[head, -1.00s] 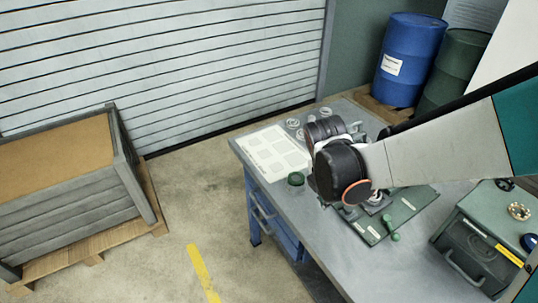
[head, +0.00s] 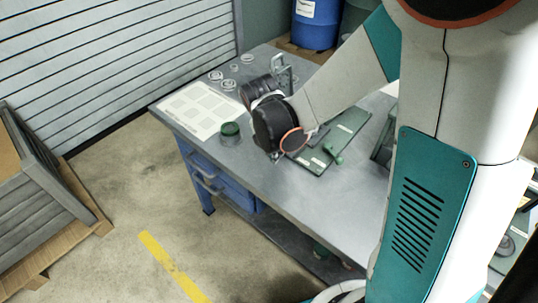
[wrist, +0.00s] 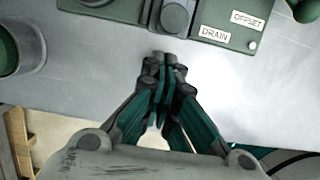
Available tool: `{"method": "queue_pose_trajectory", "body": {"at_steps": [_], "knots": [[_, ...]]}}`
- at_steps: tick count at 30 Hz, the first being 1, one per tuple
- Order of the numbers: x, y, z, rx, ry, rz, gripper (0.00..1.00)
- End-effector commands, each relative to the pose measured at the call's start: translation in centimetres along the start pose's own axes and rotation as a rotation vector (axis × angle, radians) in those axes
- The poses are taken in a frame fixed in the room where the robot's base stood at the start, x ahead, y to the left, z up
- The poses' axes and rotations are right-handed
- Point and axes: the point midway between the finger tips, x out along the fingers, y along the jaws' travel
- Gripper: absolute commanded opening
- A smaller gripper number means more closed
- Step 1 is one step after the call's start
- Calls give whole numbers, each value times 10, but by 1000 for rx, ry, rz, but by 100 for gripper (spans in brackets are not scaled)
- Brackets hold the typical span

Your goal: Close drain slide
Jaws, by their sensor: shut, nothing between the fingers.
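The green fixture plate (head: 345,135) lies on the grey workbench in the head view, partly hidden by my arm. In the wrist view the plate (wrist: 215,30) crosses the top edge with labels reading DRAIN and OFFSET. A grey block with a round knob (wrist: 175,16) sits left of the DRAIN label; I cannot tell whether it is the drain slide or how it is set. My gripper (wrist: 164,58) is shut and empty, its tips just below that block in the picture; contact is unclear. In the head view my wrist hides the fingers.
A green-rimmed cup (head: 230,133) stands left of my wrist, beside a white sheet (head: 193,108). Small metal rings (head: 216,76) lie behind. The bench (head: 265,180) is clear at its front.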

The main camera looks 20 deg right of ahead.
Motion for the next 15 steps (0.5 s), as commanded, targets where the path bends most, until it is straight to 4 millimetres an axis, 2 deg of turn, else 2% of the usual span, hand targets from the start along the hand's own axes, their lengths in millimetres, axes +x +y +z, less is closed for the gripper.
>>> {"method": "queue_pose_trajectory", "body": {"at_steps": [5, 15], "knots": [[2, 0, 12, 1, 0, 0, 0], [3, 0, 14, -1, 1, 0, 0]]}}
